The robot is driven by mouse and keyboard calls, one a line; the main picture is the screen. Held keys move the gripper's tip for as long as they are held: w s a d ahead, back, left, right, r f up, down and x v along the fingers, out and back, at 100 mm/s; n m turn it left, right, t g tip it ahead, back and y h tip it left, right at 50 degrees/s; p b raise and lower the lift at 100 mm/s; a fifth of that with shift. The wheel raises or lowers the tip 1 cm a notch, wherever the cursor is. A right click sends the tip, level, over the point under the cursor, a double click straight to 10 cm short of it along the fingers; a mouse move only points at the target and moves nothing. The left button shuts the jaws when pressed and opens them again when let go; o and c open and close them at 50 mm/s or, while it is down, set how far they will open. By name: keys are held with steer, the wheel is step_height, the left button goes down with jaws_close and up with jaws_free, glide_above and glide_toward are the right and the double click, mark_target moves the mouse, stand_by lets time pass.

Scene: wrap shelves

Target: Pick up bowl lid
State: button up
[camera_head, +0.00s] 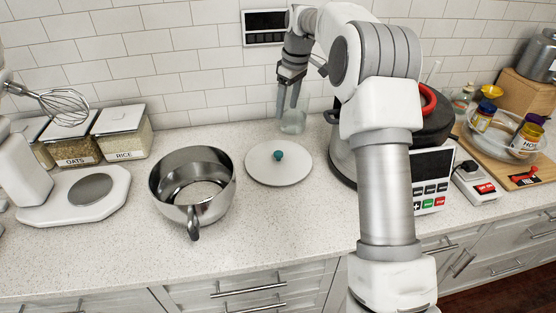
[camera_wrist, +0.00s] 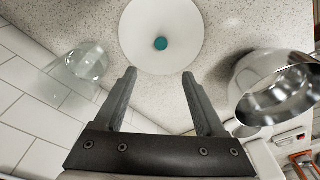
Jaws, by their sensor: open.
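The bowl lid (camera_head: 265,166) is a round white disc with a teal knob (camera_head: 279,155) at its centre. It lies flat on the counter, right of the steel bowl. In the wrist view the lid (camera_wrist: 140,30) is beyond my fingertips, with its knob near the top middle. My gripper (camera_head: 289,108) is open and empty, behind the lid and above the counter near the tiled wall. In the wrist view my gripper (camera_wrist: 160,72) shows two dark fingers spread apart, with nothing between them.
The steel bowl (camera_head: 186,210) stands left of the lid. A clear glass (camera_head: 293,122) stands close to my gripper by the wall; it shows in the wrist view (camera_wrist: 86,64). A cooker (camera_head: 434,178) stands at right, a stand mixer (camera_head: 75,196) at left. The front counter is clear.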

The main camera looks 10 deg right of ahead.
mark_target(278, 153)
steer(key=f, duration=0.5)
steer(key=w+a+f, duration=0.1)
steer(key=f, duration=0.5)
steer(key=a+f, duration=0.1)
steer(key=f, duration=0.5)
steer(key=shift+w, duration=0.3)
jaws_close()
